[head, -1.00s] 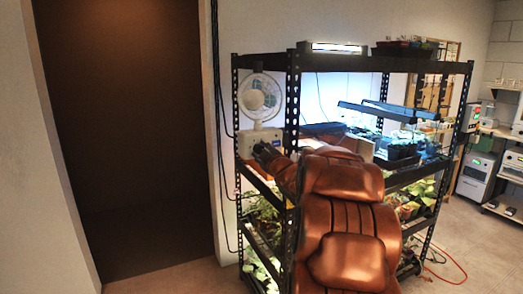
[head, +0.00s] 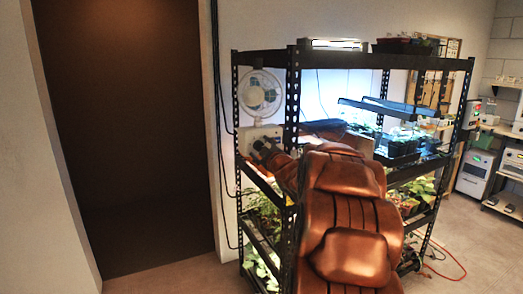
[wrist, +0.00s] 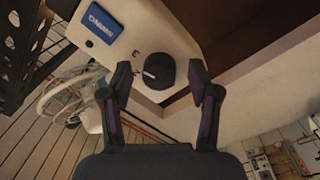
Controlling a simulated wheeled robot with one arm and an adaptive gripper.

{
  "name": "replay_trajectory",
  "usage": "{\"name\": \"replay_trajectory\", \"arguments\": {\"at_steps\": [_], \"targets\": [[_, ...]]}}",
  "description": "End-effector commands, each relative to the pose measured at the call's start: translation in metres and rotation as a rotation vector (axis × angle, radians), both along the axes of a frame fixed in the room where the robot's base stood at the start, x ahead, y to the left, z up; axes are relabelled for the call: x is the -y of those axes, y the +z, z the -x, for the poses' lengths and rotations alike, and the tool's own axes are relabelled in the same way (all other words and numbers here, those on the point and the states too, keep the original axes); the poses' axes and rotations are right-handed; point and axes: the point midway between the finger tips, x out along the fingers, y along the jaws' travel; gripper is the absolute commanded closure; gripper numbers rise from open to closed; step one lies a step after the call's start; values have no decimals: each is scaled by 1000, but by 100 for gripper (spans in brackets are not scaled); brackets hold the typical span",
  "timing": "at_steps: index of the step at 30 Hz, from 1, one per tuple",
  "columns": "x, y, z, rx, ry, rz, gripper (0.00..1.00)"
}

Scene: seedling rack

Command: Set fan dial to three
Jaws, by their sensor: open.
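The white fan (head: 259,92) stands on the left end of the rack's upper shelf. Its pale base (head: 250,134) is partly hidden by my arm. In the wrist view, the white base (wrist: 140,28) has a blue label and a round black dial (wrist: 160,72) with a white pointer mark. My gripper (wrist: 158,78) is open, with one finger on each side of the dial and visible gaps between. In the head view, my gripper (head: 259,148) is at the fan base.
The black rack's front post (head: 292,120) stands just right of the fan. Seedling trays (head: 400,148) and a grow light (head: 385,108) fill the shelf farther right. Black cables (head: 222,150) hang along the wall at left. The floor in front of the doorway is clear.

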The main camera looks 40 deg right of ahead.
Motion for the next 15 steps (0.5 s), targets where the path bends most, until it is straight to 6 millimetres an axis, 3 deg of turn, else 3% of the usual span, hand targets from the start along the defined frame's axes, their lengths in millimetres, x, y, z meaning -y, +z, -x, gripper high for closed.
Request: {"name": "replay_trajectory", "arguments": {"at_steps": [8, 15], "targets": [[-2, 0, 6, -1, -1, 0, 39], [-12, 0, 33, 0, -4, 0, 39]]}}
